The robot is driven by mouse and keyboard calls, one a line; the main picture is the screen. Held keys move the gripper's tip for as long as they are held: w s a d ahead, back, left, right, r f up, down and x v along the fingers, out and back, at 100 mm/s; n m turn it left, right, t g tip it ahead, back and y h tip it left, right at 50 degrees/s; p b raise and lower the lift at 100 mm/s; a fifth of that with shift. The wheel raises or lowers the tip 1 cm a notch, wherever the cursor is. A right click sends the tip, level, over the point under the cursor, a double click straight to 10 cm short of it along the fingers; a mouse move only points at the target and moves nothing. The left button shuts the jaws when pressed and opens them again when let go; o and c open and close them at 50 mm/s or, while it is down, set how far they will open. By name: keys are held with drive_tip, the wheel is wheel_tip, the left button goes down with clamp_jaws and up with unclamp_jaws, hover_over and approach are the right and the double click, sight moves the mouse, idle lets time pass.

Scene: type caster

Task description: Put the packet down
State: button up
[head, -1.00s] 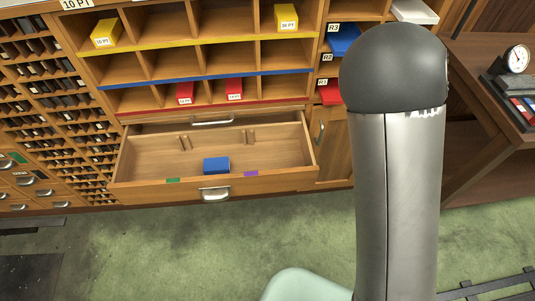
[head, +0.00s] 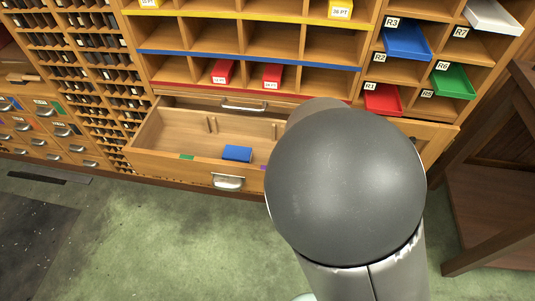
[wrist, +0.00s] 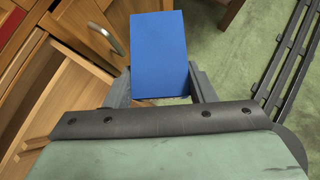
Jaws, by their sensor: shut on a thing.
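In the wrist view my gripper (wrist: 161,82) is shut on a blue packet (wrist: 160,45), with one finger at each side of it. The packet is held up in front of the wooden cabinet, above the floor. In the head view my arm hides my gripper and the held packet. Another blue packet (head: 237,153) lies in the open wooden drawer (head: 180,138), near its front wall between a green mark and a purple mark. My arm covers the right part of this drawer.
Above the drawer are shelves with red packets (head: 223,72) and yellow packets (head: 340,9). To the right are a red tray (head: 383,99), a blue tray (head: 407,41) and a green tray (head: 453,80). A dark slatted rack (wrist: 287,55) stands on the green floor.

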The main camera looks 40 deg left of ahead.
drive_tip(key=s+a+m+b, duration=0.1)
drive_tip(key=s+a+b, duration=0.1)
drive_tip(key=s+a, duration=0.4)
drive_tip(key=shift+s+a+r+h+b, duration=0.3)
drive_tip(key=shift+s+a+r+h, duration=0.15)
drive_tip(key=shift+s, duration=0.1)
drive_tip(key=shift+m+g+h, duration=0.5)
drive_tip(key=shift+m+h, duration=0.05)
drive_tip(key=shift+m, duration=0.35)
drive_tip(key=s+a+r, duration=0.1)
drive_tip(key=s, duration=0.2)
drive_tip(key=s+a+r+b, duration=0.1)
drive_tip(key=s, duration=0.2)
drive_tip(key=s+a+r+b, duration=0.1)
drive_tip(key=s+a, duration=0.1)
drive_tip(key=s, duration=0.2)
drive_tip(key=shift+a+r, duration=0.1)
drive_tip(key=shift+r, duration=0.25)
clamp_jaws()
drive_tip(key=shift+w+a+f+b, duration=0.65)
drive_tip(key=shift+w+a+f, duration=0.2)
drive_tip(key=shift+w+f, duration=1.35)
drive_tip(key=shift+w+a+f+b, duration=0.6)
drive_tip(key=shift+w+a+f, duration=0.2)
drive_tip(key=shift+w+f, duration=1.4)
drive_tip(key=shift+w+a+f+b, duration=0.65)
drive_tip(key=shift+w+a+f, duration=0.2)
drive_tip(key=shift+w+f, duration=1.3)
drive_tip(key=shift+f, duration=0.2)
drive_tip(key=shift+f, duration=0.35)
